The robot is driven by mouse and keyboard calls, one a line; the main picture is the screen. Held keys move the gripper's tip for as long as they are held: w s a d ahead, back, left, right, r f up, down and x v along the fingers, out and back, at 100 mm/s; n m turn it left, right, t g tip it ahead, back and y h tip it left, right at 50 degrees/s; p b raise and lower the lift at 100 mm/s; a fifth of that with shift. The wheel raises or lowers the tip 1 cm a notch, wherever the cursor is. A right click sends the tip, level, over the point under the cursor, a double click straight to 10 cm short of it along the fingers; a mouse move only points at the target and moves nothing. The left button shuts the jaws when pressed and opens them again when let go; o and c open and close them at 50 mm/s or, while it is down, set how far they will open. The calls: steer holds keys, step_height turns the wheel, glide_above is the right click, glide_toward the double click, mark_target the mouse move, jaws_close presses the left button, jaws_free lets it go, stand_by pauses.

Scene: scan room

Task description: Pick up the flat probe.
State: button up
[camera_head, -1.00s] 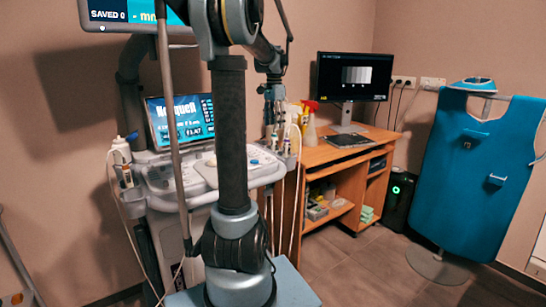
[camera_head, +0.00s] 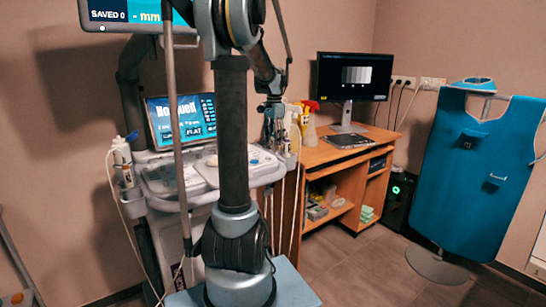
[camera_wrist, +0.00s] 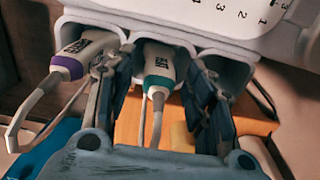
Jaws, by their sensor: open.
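Two white probes hang in grey holder cups in the wrist view. One probe with a purple ring (camera_wrist: 84,55) is at the left, and one with a teal ring (camera_wrist: 158,66) is in the middle cup. Their labels are too small to read, so I cannot tell which is the flat probe. My gripper (camera_wrist: 156,90) is open, with one finger on each side of the teal-ringed probe. I cannot tell whether either finger touches it. In the head view my gripper (camera_head: 272,112) is low at the right side of the ultrasound cart (camera_head: 160,190).
A third cup (camera_wrist: 225,68) at the right looks empty. Cables hang below the probes. A wooden desk (camera_head: 330,158) with spray bottles (camera_head: 309,128) and a monitor (camera_head: 353,76) stands to the right. A blue apron (camera_head: 475,180) hangs farther right.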

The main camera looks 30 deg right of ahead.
jaws_close()
